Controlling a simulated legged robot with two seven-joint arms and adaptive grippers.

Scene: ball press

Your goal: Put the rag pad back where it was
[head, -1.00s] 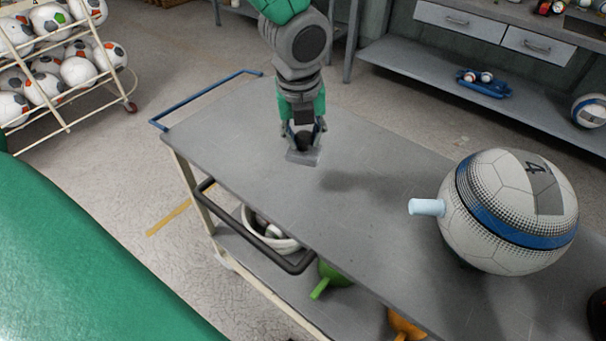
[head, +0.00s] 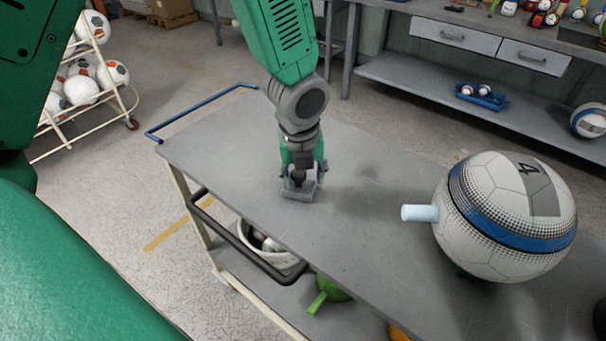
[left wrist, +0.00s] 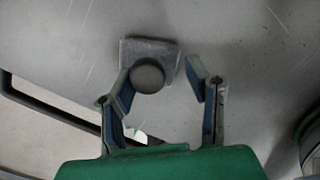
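The rag pad (head: 299,193), a small grey block with a dark round knob, is at the tabletop of the grey cart (head: 365,245), near its left part. My left gripper (head: 304,176) points down over it. In the left wrist view the pad (left wrist: 168,48) shows with its knob beside the left finger. The fingers of my left gripper (left wrist: 162,78) stand apart, with a clear gap between the knob and the right finger. Whether the left finger touches the knob I cannot tell. My right gripper is not in view.
A large white and blue ball (head: 505,215) with a pale blue plug (head: 419,213) stands on the cart's right side. A black handle (head: 240,250) runs along the near edge. A white bucket (head: 268,245) is on the lower shelf. The tabletop between pad and ball is clear.

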